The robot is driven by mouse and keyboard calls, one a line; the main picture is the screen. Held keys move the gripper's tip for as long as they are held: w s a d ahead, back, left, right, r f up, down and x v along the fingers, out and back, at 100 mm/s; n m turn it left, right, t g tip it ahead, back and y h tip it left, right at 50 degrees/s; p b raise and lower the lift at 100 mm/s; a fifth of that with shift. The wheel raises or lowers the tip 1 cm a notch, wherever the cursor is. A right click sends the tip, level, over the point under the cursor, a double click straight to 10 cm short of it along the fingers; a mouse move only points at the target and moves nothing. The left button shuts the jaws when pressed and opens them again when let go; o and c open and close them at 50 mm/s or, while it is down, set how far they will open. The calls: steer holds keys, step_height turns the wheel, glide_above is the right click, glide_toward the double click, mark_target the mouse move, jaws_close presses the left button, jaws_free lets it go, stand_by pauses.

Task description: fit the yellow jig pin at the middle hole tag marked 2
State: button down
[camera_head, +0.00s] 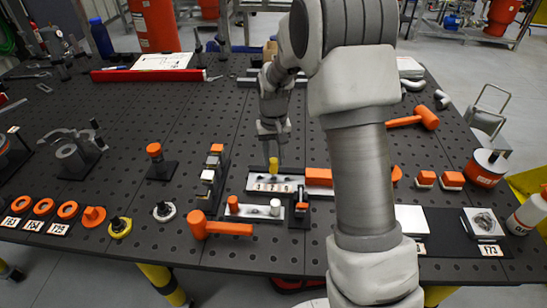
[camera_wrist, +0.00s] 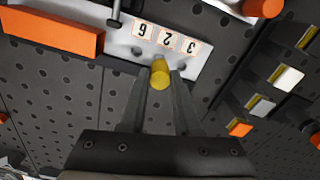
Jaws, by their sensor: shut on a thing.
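My gripper (camera_wrist: 160,78) is shut on the yellow jig pin (camera_wrist: 160,72), a short cylinder between the fingertips. In the head view, the yellow pin (camera_head: 273,164) is below my gripper, at the back edge of a pale plate (camera_head: 252,180). In the wrist view, the pale plate (camera_wrist: 120,45) has a row of three number tags, with the tag marked 2 (camera_wrist: 166,40) in the middle. The pin is in line with that middle tag and overlaps the plate's near edge. The middle hole is hidden by the pin; I cannot tell whether the pin touches the plate.
An orange block (camera_wrist: 55,30) lies at the plate's left in the wrist view. A dark bolt (camera_wrist: 115,12) stands near it. In the head view, a rack of blocks (camera_head: 213,170) is at the left, and an orange mallet (camera_head: 220,227) lies in front. Perforated table lies clear behind the plate.

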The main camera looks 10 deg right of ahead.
steer(key=shift+f+b, duration=1)
steer(key=shift+f, duration=0.45)
stand_by(0.3)
steer(key=shift+c, duration=1.5)
jaws_free()
steer(key=shift+r, duration=0.15)
steer(key=shift+r+p, duration=2.45)
steer(key=shift+r, duration=1)
